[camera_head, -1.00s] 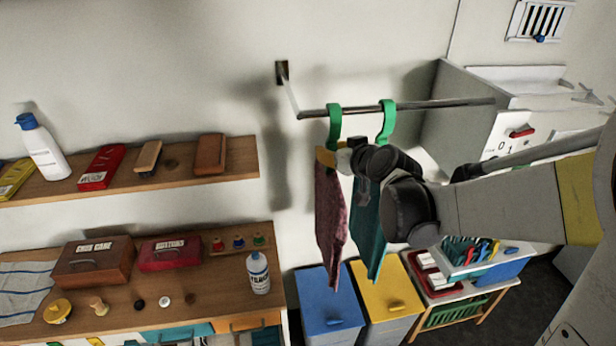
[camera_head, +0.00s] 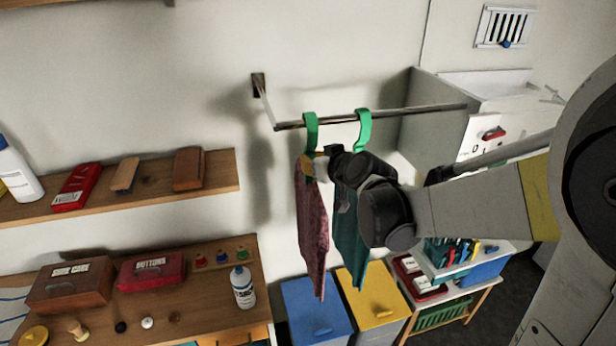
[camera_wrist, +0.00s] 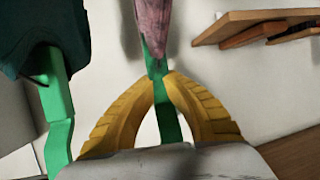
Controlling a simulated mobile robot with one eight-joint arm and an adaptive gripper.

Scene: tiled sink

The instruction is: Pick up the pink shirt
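The pink shirt (camera_head: 312,230) hangs from a green hanger (camera_head: 311,130) on the metal rail (camera_head: 400,113). A teal shirt (camera_head: 348,235) hangs close to its right on another green hanger (camera_head: 363,128). My gripper (camera_head: 308,163) is at the top of the pink shirt, just under its hanger's hook. In the wrist view my gripper's yellow fingers (camera_wrist: 160,76) meet around the green hanger (camera_wrist: 165,112), with the pink shirt (camera_wrist: 152,25) just beyond the tips. The teal shirt (camera_wrist: 50,35) is at left there. My wrist hides part of the teal shirt in the head view.
A blue bin (camera_head: 317,315) and a yellow bin (camera_head: 373,295) stand below the shirts. A wooden shelf (camera_head: 220,172) is on the wall at left, above a worktop with boxes and a bottle (camera_head: 243,287).

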